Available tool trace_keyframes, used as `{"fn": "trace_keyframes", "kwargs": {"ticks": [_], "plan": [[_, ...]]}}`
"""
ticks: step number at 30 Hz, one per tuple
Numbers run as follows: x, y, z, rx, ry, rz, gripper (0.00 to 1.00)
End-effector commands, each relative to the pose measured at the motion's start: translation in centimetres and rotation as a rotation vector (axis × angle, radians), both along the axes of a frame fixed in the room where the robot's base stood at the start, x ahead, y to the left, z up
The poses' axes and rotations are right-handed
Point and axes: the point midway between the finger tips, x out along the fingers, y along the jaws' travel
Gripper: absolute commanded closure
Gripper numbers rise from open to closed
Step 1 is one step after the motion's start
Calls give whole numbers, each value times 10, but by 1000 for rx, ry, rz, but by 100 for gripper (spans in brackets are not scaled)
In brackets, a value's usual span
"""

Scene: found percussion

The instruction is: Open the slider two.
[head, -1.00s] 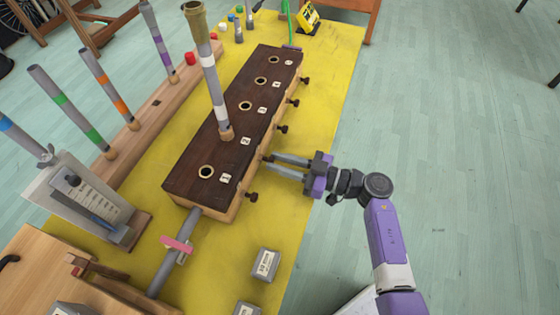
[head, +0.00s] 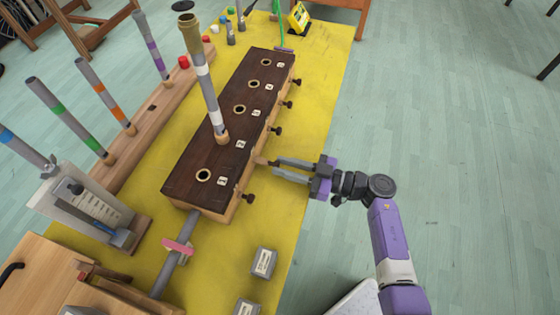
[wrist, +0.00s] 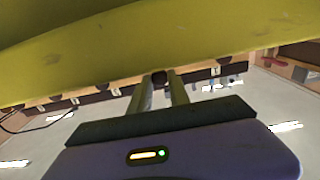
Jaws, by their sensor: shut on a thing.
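The long dark-topped wooden box (head: 195,165) has round holes along its top and sliders with dark knobs on its right side. Slider two (head: 261,161) is the second from the near end, beside the hole holding a tall grey pipe (head: 208,95). A short length of its pale wood sticks out of the box side. My gripper (head: 275,168) is shut on its knob, reaching in from the right. In the wrist view, the dark knob (wrist: 160,77) sits between the two finger ends.
Slider one's knob (head: 249,198) is nearer, and slider three's knob (head: 277,130) is farther along the same side. Grey labelled blocks (head: 264,262) stand on the yellow tabletop (head: 310,120). The tabletop right of the box is mostly clear.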

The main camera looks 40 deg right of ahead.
Motion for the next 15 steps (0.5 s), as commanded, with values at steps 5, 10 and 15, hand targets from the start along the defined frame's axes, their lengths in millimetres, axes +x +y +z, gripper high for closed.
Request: {"fn": "trace_keyframes", "kwargs": {"ticks": [5,10,15], "plan": [[0,0,0,0,-2,0,100],[0,0,0,0,-2,0,56],[0,0,0,0,-2,1,56]]}}
